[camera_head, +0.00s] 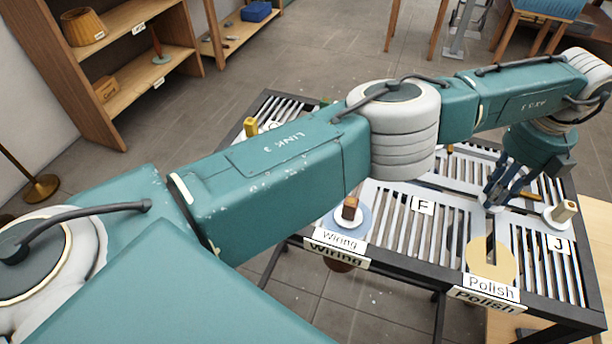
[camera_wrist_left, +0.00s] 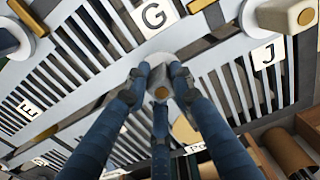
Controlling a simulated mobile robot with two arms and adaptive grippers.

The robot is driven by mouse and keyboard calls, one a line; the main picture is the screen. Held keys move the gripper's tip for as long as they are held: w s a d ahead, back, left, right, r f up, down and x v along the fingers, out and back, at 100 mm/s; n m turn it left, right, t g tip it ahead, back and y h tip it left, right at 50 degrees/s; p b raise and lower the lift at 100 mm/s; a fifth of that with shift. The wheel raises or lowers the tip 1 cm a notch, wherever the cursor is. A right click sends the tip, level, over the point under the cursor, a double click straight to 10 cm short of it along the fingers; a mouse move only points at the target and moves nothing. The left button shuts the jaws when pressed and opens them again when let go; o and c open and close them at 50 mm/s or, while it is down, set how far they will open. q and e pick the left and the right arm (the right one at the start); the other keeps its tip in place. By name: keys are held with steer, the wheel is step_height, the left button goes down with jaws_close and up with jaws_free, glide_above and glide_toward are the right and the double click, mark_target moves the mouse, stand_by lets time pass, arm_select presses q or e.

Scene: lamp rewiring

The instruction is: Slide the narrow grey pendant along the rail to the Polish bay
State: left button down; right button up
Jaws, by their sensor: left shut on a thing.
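My left gripper (camera_head: 491,197) reaches down over the slatted table, up-right of the Polish bay (camera_head: 489,262), a tan round pad with a slot at the front edge. In the left wrist view the three fingers (camera_wrist_left: 160,84) are closed around a narrow grey post with a brown round top, the grey pendant (camera_wrist_left: 162,93). A pale disc (camera_wrist_left: 153,59) shows behind it. The fingers hide most of the pendant in the head view. In the wrist view, the tan Polish pad (camera_wrist_left: 184,131) is partly hidden behind the fingers. My right gripper is not in view.
A beige block on a white disc (camera_head: 563,212) stands at right near plate J (camera_head: 558,243). A yellow piece (camera_head: 251,127) stands at the far left. Slatted panels lie between slots.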

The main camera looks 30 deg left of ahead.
arm_select(q)
steer(key=shift+s+d+b, duration=0.5)
steer(key=shift+s, duration=1.75)
steer(key=shift+s+d+b, duration=0.5)
steer(key=shift+s+b, duration=0.05)
steer(key=shift+s, duration=1.7)
steer(key=shift+s+d+b, duration=0.5)
steer(key=shift+s, duration=1.75)
steer(key=c, duration=1.4)
jaws_free()
steer(key=shift+o, duration=0.2)
